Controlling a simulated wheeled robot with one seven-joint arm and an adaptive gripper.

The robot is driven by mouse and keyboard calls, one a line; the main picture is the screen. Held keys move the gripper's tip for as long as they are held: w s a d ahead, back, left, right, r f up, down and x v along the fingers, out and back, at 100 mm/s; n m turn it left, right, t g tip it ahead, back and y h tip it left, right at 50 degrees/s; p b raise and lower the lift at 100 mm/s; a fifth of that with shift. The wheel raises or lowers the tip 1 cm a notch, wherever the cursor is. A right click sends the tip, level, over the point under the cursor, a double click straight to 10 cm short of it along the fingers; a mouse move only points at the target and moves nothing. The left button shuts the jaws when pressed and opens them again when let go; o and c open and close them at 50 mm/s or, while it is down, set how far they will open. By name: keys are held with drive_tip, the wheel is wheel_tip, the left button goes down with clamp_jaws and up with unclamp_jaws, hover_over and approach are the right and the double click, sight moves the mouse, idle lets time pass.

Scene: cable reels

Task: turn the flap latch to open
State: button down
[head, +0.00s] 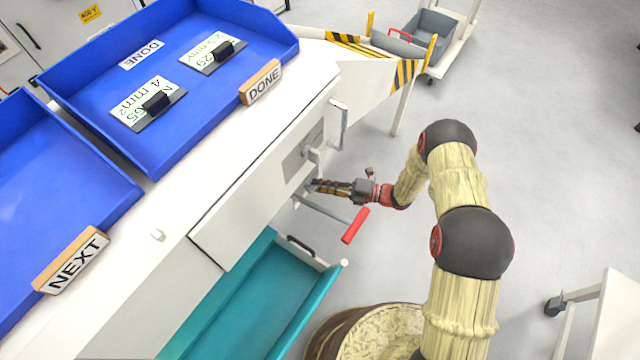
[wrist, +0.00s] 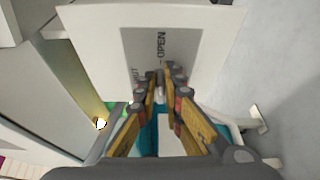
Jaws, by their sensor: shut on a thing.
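The flap is a white panel (head: 262,188) on the side of the white bench; it fills the upper wrist view (wrist: 205,50). A grey plate (wrist: 148,48) on it bears the word OPEN at the upper right and a partly hidden word, seemingly SHUT, at the lower left. The small pale latch (wrist: 160,90) is between my fingertips and mostly hidden by them. My gripper (head: 318,186) reaches the flap from the right in the head view. Its fingers (wrist: 160,82) are shut on the latch. The latch's exact angle cannot be told.
A red-handled lever (head: 354,226) sticks out just below my gripper. A teal tray (head: 250,300) lies beneath the flap. Blue trays (head: 190,120) stand on the bench top. A wooden-rimmed drum (head: 335,335) is near my arm.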

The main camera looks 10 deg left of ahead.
drive_tip(key=shift+w+f+m, duration=0.1)
drive_tip(key=shift+f+m, duration=0.05)
drive_tip(key=shift+m, duration=0.35)
drive_tip(key=c, duration=1.9)
unclamp_jaws()
drive_tip(key=d, duration=1.2)
